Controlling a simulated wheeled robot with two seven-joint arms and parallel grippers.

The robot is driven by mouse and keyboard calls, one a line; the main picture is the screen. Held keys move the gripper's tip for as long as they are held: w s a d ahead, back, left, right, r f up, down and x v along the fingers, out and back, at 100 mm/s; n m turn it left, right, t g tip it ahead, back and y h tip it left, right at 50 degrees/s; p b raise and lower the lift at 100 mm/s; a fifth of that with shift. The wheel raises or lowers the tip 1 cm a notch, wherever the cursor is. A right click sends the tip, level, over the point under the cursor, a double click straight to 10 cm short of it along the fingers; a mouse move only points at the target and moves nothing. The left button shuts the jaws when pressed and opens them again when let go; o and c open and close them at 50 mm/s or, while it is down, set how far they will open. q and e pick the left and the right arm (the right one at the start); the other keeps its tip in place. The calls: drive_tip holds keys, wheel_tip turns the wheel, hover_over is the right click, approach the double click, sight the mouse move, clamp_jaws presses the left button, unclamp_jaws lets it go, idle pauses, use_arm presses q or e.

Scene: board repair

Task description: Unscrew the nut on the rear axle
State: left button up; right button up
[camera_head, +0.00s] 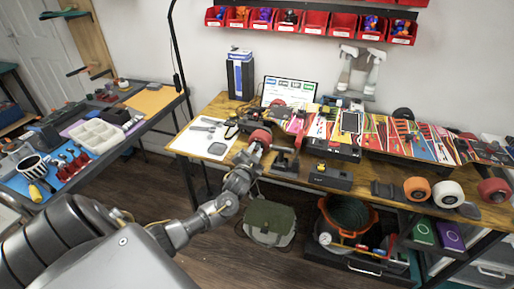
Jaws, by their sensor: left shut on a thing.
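The skateboard (381,135) with a colourful deck lies across the wooden workbench, raised on dark stands. A red wheel (261,136) is at its left end. A red-and-white wheel (493,190) shows at the right end. My left gripper (254,151) reaches in from the lower left. Its fingers are shut at the outer side of the left red wheel, at the axle end. The nut is too small to make out there, hidden by the fingers. My right gripper is not in view.
An orange wheel (417,189) and a white wheel (447,193) stand at the bench's front right. A white sheet (190,141) with small parts lies at the left. A green bag (270,222) is on the floor. A second table (150,128) stands left.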

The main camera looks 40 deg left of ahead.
use_arm(q)
drive_tip(key=n, duration=0.4)
drive_tip(key=shift+n, duration=0.9)
drive_tip(key=shift+n, duration=1.2)
drive_tip(key=n, duration=0.3)
